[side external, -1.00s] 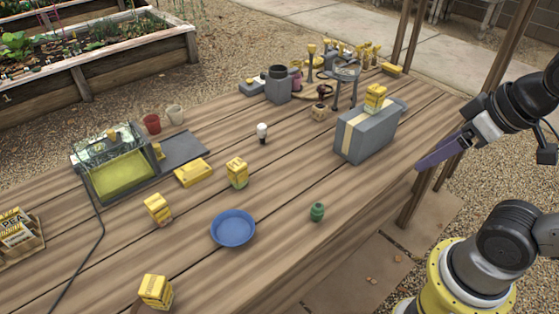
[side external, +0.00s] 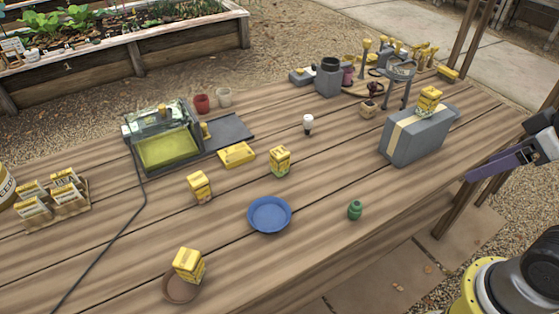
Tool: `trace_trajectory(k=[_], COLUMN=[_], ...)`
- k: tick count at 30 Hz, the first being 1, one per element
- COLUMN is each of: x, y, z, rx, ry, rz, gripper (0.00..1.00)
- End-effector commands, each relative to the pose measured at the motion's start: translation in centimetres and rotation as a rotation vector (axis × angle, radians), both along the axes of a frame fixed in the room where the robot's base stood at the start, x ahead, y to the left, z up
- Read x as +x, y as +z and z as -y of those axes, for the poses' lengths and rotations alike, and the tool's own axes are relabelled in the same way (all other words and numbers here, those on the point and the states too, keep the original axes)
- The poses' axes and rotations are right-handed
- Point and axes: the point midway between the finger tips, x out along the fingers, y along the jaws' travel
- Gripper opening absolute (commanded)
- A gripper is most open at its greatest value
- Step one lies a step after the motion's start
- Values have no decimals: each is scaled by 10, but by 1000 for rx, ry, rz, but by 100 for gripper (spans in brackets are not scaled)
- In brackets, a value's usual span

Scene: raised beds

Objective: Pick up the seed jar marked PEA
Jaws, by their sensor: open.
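Several yellow jars with printed labels stand on the wooden table. One jar (side external: 280,161) is mid-table behind the blue dish, one (side external: 200,187) is left of it, and one (side external: 188,266) is at the front in or over a brown saucer (side external: 181,289). Another jar (side external: 429,98) stands on the grey case. The jar labels are too small to read, so I cannot tell which is marked PEA. A packet (side external: 66,181) in the tray at left appears to read PEA. My gripper (side external: 472,178), with purple fingers, is open at the right edge, apart from every jar and partly cut off.
A blue dish (side external: 269,215) and a small green jar (side external: 355,210) are near the front. A glass-sided box (side external: 168,140) with a cable is at left. The front right boards are clear.

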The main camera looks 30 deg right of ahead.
Motion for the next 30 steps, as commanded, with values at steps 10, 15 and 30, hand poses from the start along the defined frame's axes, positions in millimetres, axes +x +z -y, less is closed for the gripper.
trace_trajectory(k=[10, 15, 30], x=[0, 0, 0], y=[0, 0, 9], z=[0, 0, -1], rx=[0, 0, 118], ry=[0, 0, -210], rz=[0, 0, -2], gripper=[81, 87, 87])
